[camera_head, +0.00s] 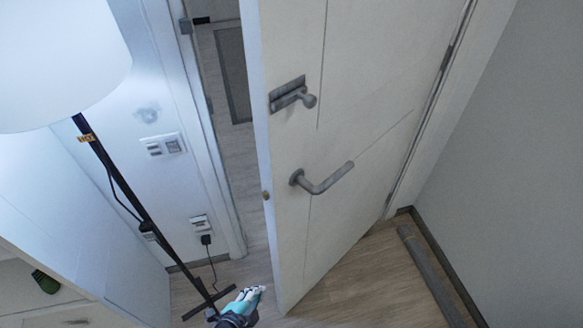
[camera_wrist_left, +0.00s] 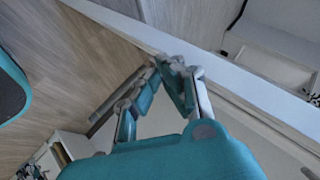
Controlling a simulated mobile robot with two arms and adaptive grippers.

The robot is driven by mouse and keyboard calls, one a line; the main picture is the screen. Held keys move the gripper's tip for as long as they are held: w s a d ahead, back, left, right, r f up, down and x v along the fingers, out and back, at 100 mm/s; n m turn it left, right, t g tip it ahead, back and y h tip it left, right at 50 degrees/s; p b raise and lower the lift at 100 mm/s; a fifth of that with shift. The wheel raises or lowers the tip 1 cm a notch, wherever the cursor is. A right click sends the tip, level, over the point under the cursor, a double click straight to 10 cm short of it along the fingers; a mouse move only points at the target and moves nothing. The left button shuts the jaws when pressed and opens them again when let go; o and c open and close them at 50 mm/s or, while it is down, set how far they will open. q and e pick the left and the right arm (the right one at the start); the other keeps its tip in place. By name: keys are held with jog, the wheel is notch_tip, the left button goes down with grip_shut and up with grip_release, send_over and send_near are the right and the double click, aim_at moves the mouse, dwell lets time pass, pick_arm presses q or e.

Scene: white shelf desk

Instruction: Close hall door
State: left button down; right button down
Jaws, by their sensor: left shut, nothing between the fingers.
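The white hall door (camera_head: 345,130) stands ajar, hinged on its right side, with a gap between its left edge and the frame. It has a lever handle (camera_head: 322,181) and a lock fitting (camera_head: 292,96) above it. My left gripper (camera_head: 258,291) is at the bottom of the head view, shut and empty, low and left of the door's bottom corner. In the left wrist view the shut fingertips (camera_wrist_left: 173,64) point at a pale edge, which seems to be the door (camera_wrist_left: 235,70); contact cannot be told. My right gripper is not in view.
A floor lamp with a white shade (camera_head: 60,60) and a black pole (camera_head: 130,190) stands left of the doorway. A plug with a cord (camera_head: 206,240) is on the wall. A grey strip (camera_head: 430,272) lies on the floor at right. Wooden floor (camera_head: 365,275) is clear before the door.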

aim_at(297, 177)
pick_arm(q)
jog(key=d+r+m+t+h+p, duration=0.1)
jog(key=d+r+m+t+h, duration=0.25)
jog(key=r, duration=1.55)
jog(key=d+r+m+t+h+p, duration=0.1)
jog(key=d+r+m+t+h, duration=0.3)
jog(key=r, duration=1.4)
jog(key=w+d, duration=0.2)
jog(key=w, duration=0.1)
jog(key=w+d+g+y, duration=0.1)
jog(key=w, duration=0.1)
jog(key=w+d+m+y, duration=0.1)
jog(key=w+d, duration=0.1)
jog(key=w, duration=0.1)
jog(key=shift+w+d+g, duration=0.25)
jog(key=shift+w+d, duration=0.05)
jog(key=shift+w, duration=0.05)
jog(key=shift+w+a, duration=0.85)
jog(key=shift+a, duration=0.15)
jog(key=shift+w+a, duration=0.4)
jog(key=shift+a, duration=0.2)
